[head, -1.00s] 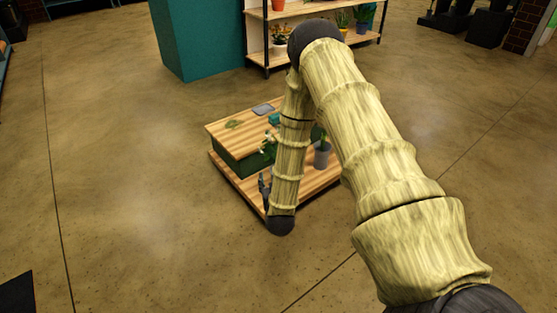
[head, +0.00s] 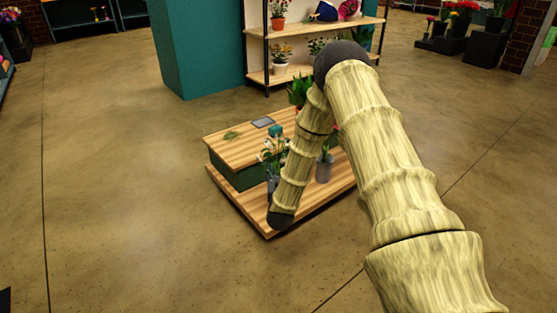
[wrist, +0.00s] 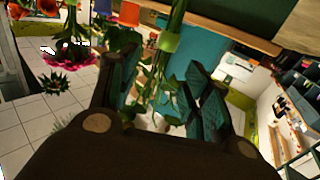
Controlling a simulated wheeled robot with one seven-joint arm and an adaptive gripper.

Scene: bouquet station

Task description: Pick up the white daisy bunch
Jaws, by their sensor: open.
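The white daisy bunch (head: 271,156) shows in the head view as small white blooms with green leaves, beside the front of my forearm and above the low wooden platform. My gripper (wrist: 160,88) is open in the wrist view, its two dark fingers spread. Leafy green stems (wrist: 152,80) with a yellow-green band (wrist: 168,42) appear between the fingers or just beyond them; I cannot tell the depth or whether they touch. The wrist picture looks upside down, and the lower end of the stems is hidden by my gripper. In the head view my forearm hides most of the gripper.
A green-sided bench with a wooden top (head: 238,150) stands on the platform (head: 252,215). A grey pot (head: 324,170) with a plant stands right of my forearm. Behind are a teal block (head: 200,50) and a shelf (head: 285,32) of potted flowers. Open floor lies left.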

